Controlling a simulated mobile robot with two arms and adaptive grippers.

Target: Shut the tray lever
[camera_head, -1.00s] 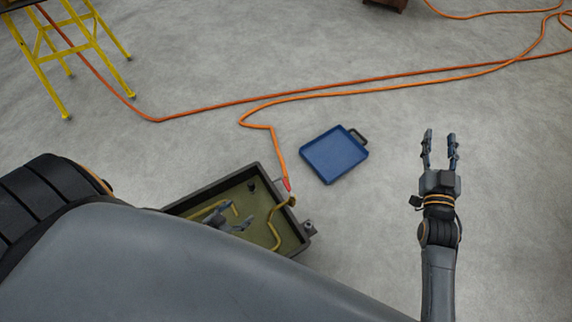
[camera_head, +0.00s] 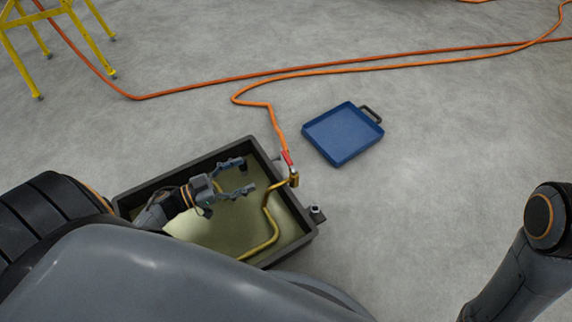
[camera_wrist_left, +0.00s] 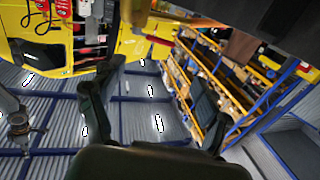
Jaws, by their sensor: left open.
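A dark-rimmed fire tray (camera_head: 181,168) with a yellowish floor lies on the ground at lower left. A brass pipe (camera_head: 268,222) bends through it to a brass valve fitting (camera_head: 294,180) at its right wall, where the hose's red end joins. I cannot make out the lever or its position there. My left gripper (camera_head: 247,175) is open and empty over the tray, its fingers pointing right towards the fitting, apart from it. The left wrist view shows its spread fingers (camera_wrist_left: 160,80), with no tray between them. My right gripper is out of view; only my right arm shows.
An orange hose (camera_head: 268,104) runs back over the floor from the fitting. A blue pan (camera_head: 343,134) lies right of the tray. A yellow stand (camera_head: 27,62) is at upper left. The floor on the right is clear.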

